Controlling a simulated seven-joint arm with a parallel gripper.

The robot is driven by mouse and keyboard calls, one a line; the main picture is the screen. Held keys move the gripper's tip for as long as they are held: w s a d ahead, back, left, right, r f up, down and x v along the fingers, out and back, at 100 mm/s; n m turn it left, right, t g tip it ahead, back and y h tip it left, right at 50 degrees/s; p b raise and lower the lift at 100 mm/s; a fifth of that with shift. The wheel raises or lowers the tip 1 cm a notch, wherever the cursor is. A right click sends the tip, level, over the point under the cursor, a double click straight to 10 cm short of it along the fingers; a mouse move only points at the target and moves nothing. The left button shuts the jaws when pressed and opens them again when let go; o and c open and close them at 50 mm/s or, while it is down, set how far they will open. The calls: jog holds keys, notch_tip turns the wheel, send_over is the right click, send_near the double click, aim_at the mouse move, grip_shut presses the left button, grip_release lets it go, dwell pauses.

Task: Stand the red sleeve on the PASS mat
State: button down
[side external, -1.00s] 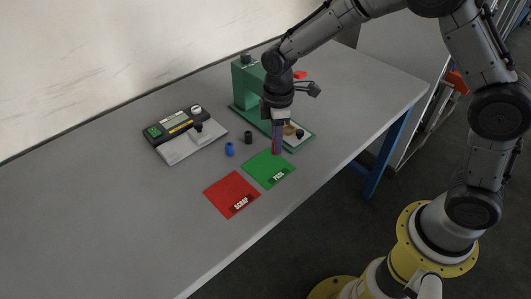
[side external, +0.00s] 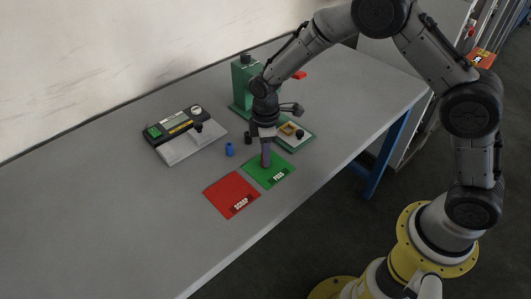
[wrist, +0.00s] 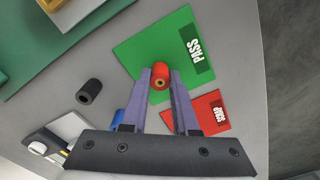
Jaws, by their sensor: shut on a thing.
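The red sleeve (wrist: 159,75) is held between the fingertips of my gripper (wrist: 160,82) in the wrist view, its round end with a small hole facing the camera. It is over the green PASS mat (wrist: 150,38), near the edge toward the SCRAP mat. In the side external view my gripper (side external: 266,163) points down over the PASS mat (side external: 279,174), low and near its back left part. The sleeve is mostly hidden by the fingers there. I cannot tell whether its lower end touches the mat.
The red SCRAP mat (side external: 226,191) lies beside the PASS mat. A grey device with a display (side external: 181,130) is at left, and a green press (side external: 243,82) at the back.

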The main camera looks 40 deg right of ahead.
jog(key=c, duration=0.7)
grip_release()
jog(key=shift+f, duration=0.1)
notch_tip(320, 180, up, 12)
jog(key=shift+r, duration=0.25)
jog(key=s+d+r+m+t, duration=0.2)
jog(key=s+d+r+m, duration=0.15)
jog(key=s+r, duration=0.35)
jog(key=s+d+r+m+t, duration=0.1)
jog(key=s+d+m, duration=0.1)
jog(key=s, duration=0.5)
jog(key=s+d+r+m+t, duration=0.1)
jog(key=s+d+r+m, duration=0.1)
jog(key=s, duration=0.5)
jog(key=s+d+r+m+t, duration=0.1)
jog(key=s+d+r+m, duration=0.1)
jog(key=s, duration=0.4)
jog(key=shift+s+m+t, duration=0.3)
jog(key=shift+s+m, duration=0.1)
jog(key=shift+m, duration=0.45)
